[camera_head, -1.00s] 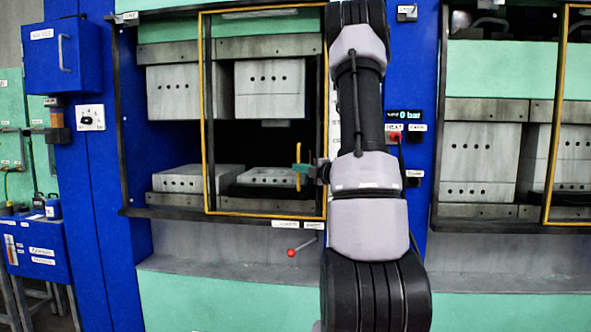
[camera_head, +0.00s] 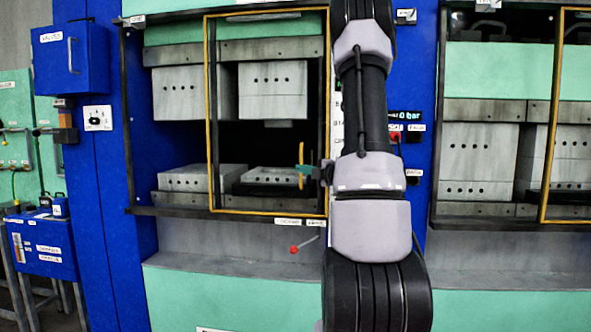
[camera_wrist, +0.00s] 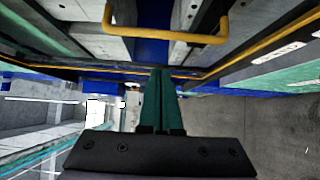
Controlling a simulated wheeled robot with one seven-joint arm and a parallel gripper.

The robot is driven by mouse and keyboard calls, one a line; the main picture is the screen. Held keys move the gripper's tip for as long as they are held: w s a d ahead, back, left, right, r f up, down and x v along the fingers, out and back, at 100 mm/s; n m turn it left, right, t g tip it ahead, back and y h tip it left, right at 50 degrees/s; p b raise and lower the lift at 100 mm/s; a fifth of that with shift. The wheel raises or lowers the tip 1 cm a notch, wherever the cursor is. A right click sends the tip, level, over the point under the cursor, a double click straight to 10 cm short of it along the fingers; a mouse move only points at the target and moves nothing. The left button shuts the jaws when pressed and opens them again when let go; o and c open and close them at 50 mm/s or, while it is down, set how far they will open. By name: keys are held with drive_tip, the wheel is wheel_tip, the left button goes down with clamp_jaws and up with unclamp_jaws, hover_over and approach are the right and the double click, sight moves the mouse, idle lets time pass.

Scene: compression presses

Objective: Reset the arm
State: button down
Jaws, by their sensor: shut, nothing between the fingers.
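My gripper (camera_head: 304,170) shows in the head view as green fingers poking out from behind my arm, in front of the left press's yellow-framed door. In the wrist view my gripper (camera_wrist: 161,72) has its green fingers together with nothing between them. The door's yellow handle (camera_head: 301,152) is close to the fingertips in the head view. In the wrist view the yellow handle (camera_wrist: 196,38) lies beyond the fingertips, and the fingers are not around it. My arm hides the right side of this press.
The left press has upper blocks (camera_head: 272,90) and lower blocks (camera_head: 203,178) with a dark gap between. A red-knobbed lever (camera_head: 294,249) sticks out below the door. A second press (camera_head: 480,160) stands at right. A blue valve box (camera_head: 70,58) hangs at left.

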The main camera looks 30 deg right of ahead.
drive_tip(key=s+a+r+m+g+h, duration=0.3)
drive_tip(key=s+r+m+h, duration=0.4)
drive_tip(key=m, duration=0.7)
drive_tip(key=s+a+f+m+g+y, duration=0.1)
drive_tip(key=s+a+m+g+y, duration=0.3)
drive_tip(key=s+a, duration=1.6)
drive_tip(key=m+g, duration=0.3)
drive_tip(key=m, duration=0.4)
drive_tip(key=shift+s+f+y, duration=0.3)
drive_tip(key=shift+s+f, duration=0.1)
